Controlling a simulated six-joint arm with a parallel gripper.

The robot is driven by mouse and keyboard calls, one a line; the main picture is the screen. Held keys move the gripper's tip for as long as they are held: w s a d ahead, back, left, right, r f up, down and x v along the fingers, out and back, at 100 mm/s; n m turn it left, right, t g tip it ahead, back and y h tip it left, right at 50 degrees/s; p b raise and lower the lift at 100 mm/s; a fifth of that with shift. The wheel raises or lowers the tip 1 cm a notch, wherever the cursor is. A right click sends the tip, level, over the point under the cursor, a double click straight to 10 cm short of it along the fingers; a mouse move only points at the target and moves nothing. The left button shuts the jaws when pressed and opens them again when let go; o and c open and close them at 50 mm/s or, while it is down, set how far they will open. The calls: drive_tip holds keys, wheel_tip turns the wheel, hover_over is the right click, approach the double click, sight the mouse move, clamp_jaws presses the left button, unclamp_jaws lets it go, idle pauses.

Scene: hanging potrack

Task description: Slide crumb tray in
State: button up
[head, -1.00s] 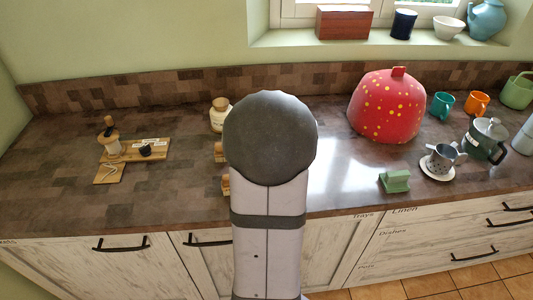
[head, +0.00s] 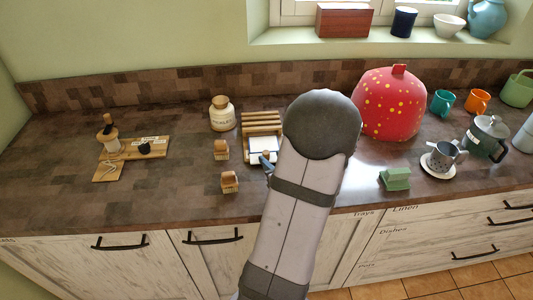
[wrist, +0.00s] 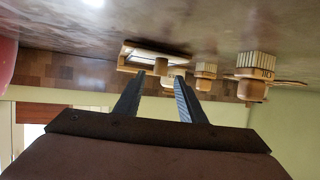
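A wooden slatted board (head: 262,119) lies on the counter. The crumb tray (head: 264,144), with a white surface in a wooden frame, is at its near end; how far in it sits I cannot tell. In the wrist view the tray (wrist: 148,56) is ahead of my gripper, with a wooden knob (wrist: 160,69) facing it. My gripper (wrist: 159,77) is open, its two dark fingertips apart with the knob seen between them; I cannot tell whether they touch it. In the head view one finger shows near the tray's front edge; the rest is hidden by my arm.
Two small wooden blocks with labels (head: 221,150) (head: 229,182) and a cream jar (head: 222,114) stand left of the board. A red spotted cover (head: 388,105) stands to the right, with a green block (head: 396,178) nearer the edge. The counter's left front is clear.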

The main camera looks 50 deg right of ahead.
sight(267, 154)
drive_tip(key=shift+p+x, duration=0.4)
drive_tip(key=shift+x, duration=2.35)
drive_tip(key=shift+c, duration=0.6)
clamp_jaws()
